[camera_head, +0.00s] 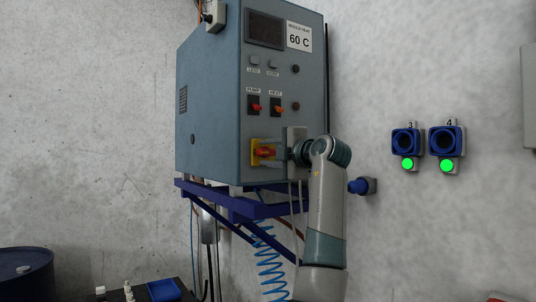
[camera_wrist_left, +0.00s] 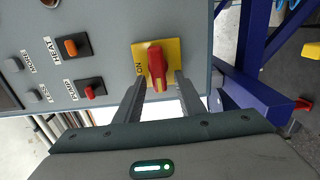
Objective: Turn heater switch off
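The blue-grey heater box (camera_head: 212,100) hangs on the wall with a "60 C" label. Low on its front is a red rotary switch (camera_head: 264,152) on a yellow plate; in the left wrist view the red handle (camera_wrist_left: 156,62) shows with "ON" lettering beside it. My left gripper (camera_head: 277,152) is at this switch. In the left wrist view its two fingers (camera_wrist_left: 160,80) are apart, one on each side of the red handle, with visible gaps. Above are an orange HEAT switch (camera_head: 276,105) and a red PUMP switch (camera_head: 254,106). My right gripper is not in view.
A blue bracket (camera_head: 235,205) carries the box, with a coiled blue hose (camera_head: 268,255) below. Blue sockets (camera_head: 405,142) with green lights are on the wall at right. A dark blue drum (camera_head: 25,275) stands at lower left.

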